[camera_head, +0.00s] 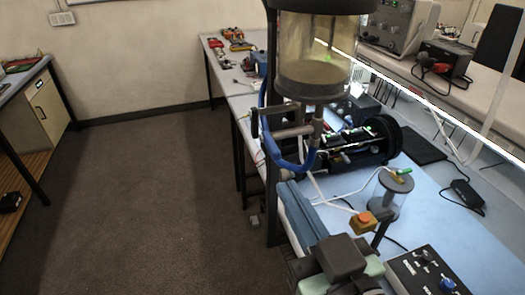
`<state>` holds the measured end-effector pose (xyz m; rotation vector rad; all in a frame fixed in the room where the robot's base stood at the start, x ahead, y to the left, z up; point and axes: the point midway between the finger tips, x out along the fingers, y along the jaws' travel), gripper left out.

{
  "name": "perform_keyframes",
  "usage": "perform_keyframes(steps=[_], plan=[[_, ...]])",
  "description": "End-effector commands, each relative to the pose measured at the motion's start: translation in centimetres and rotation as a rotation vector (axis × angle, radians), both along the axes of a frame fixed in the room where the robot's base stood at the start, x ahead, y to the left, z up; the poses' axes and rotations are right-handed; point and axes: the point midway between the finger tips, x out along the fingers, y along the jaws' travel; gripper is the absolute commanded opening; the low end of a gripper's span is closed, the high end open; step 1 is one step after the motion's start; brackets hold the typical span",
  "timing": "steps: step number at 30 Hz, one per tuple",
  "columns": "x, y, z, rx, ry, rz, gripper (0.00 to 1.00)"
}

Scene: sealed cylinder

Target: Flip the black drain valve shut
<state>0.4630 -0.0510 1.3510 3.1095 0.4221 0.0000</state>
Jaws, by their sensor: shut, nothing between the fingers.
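A clear cylinder (315,45) with black end bands and a yellowish, murky filling stands upright at the upper middle. Grey pipework (293,130) hangs below it. A black handle (255,122) sits at the left end of this pipework and looks like the drain valve; its exact setting is hard to tell. A blue hose (285,164) loops below it. My arm's dark and greenish blocks fill the bottom middle. A narrow dark piece there looks like my gripper (384,226), shut and empty, low and to the right of the valve, well apart from it.
A blue-topped bench (450,230) runs along the right. A black-ended device (365,143), a lidded clear jar (390,192), an orange-topped box (363,222) and a black control box (430,272) stand on it. The floor (150,190) to the left is clear.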

Motion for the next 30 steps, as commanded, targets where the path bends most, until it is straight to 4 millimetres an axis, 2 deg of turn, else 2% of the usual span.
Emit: perform_keyframes(steps=[1, 6, 8, 15, 21, 30], plan=[[0.3, 0.1, -0.5, -0.002, -0.007, 0.001, 0.00], [1.1, 0.3, -0.4, 0.001, -0.007, -0.007, 0.00], [2.4, 0.7, 0.5, 0.007, 0.002, -0.004, 0.00], [7.5, 2.0, 0.5, 0.005, 0.004, -0.005, 0.00], [10.6, 2.9, 0.4, 0.005, 0.002, -0.006, 0.00], [12.2, 3.2, 0.1, 0.003, 0.001, -0.008, 0.00]])
